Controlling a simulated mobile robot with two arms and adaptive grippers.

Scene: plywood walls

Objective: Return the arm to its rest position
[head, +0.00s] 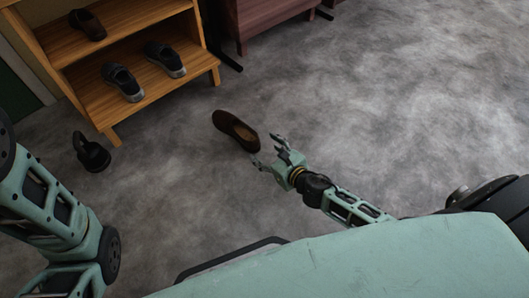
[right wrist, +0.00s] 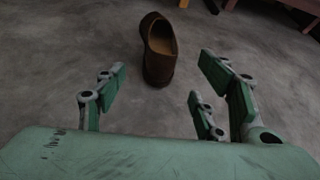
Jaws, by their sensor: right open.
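My right gripper (head: 271,152) is open and empty in the head view, low over the floor. A brown slip-on shoe (head: 236,130) lies on the grey floor just beyond its fingers, apart from them as far as I can see. In the right wrist view the same shoe (right wrist: 158,50) shows upright on its sole, ahead of the spread fingers (right wrist: 160,95), with nothing between them. My left arm shows at the left edge of the head view, but its gripper is out of the picture.
A wooden shoe rack (head: 150,88) stands at the upper left. The floor at right is clear.

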